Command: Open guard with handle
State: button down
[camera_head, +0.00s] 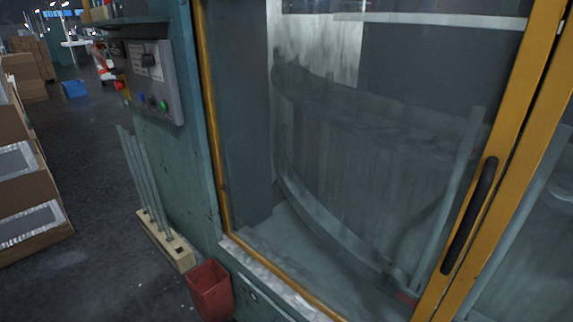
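The guard (210,115) is a large clear panel in a yellow-orange frame on a teal machine, and it fills the middle and right of the head view. Its black vertical handle (470,215) is fixed on the right frame post. The guard looks shut, with its right post close beside another yellow frame edge. Behind the panel a curved drum-like part and a slanted rod show dimly. My gripper is not in view, and nothing is seen touching the handle.
A grey control box (152,75) with coloured buttons juts from the machine's left side. Below stand a wooden block (180,255) holding several rods and a red bin (211,290). Cardboard boxes (25,185) line the far left. Dark floor (95,150) lies open between.

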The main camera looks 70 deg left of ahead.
aim_at(546, 16)
jog(key=u, duration=2.2)
jog(key=k+z, duration=0.15)
jog(key=z, duration=0.25)
jog(key=k+j+z, duration=0.1)
jog(key=z, duration=0.25)
jog(key=k+z, duration=0.2)
jog(key=z, duration=0.2)
